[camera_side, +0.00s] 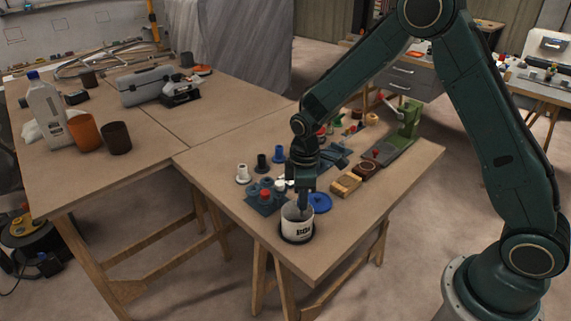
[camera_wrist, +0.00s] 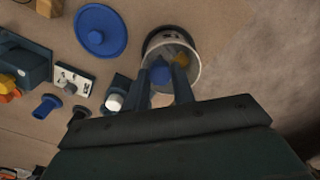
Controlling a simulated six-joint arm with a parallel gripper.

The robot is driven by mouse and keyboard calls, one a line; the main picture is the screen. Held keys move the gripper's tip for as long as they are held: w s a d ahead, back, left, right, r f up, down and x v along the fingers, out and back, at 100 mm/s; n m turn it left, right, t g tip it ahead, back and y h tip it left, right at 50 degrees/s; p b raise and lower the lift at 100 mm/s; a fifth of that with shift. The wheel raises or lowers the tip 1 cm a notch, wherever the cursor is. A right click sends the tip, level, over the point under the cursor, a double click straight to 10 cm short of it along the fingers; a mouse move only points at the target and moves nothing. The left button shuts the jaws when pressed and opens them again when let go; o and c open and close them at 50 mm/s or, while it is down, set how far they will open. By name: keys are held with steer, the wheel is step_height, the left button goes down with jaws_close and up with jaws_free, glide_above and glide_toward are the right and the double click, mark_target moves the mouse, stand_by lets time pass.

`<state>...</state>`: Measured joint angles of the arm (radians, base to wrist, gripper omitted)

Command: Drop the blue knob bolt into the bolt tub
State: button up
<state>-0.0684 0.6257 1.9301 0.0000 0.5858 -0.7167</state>
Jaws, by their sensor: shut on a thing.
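My gripper (camera_wrist: 163,74) is shut on the blue knob bolt (camera_wrist: 160,73), whose blue knob shows between the two fingers in the wrist view. The bolt tub (camera_side: 297,229) is a white round tub with dark lettering and a dark base, near the table's front corner. In the side view my gripper (camera_side: 303,203) points down at the tub's mouth, and the held bolt cannot be made out there. In the wrist view the knob lies over the opening of the tub (camera_wrist: 191,80). Something yellow lies inside the tub.
A blue round lid (camera_side: 320,203) lies beside the tub. White (camera_side: 243,174), black (camera_side: 262,163) and blue (camera_side: 279,155) bolts stand behind, with a dark blue block with coloured knobs nearer. Wooden blocks (camera_side: 345,184) and a green machine (camera_side: 405,125) are to the right.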

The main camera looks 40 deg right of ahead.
steer(key=o, duration=1)
steer(key=shift+o, duration=0.2)
steer(key=shift+r, duration=0.1)
step_height(320, 180, up, 14)
steer(key=shift+f, duration=0.25)
stand_by(0.3)
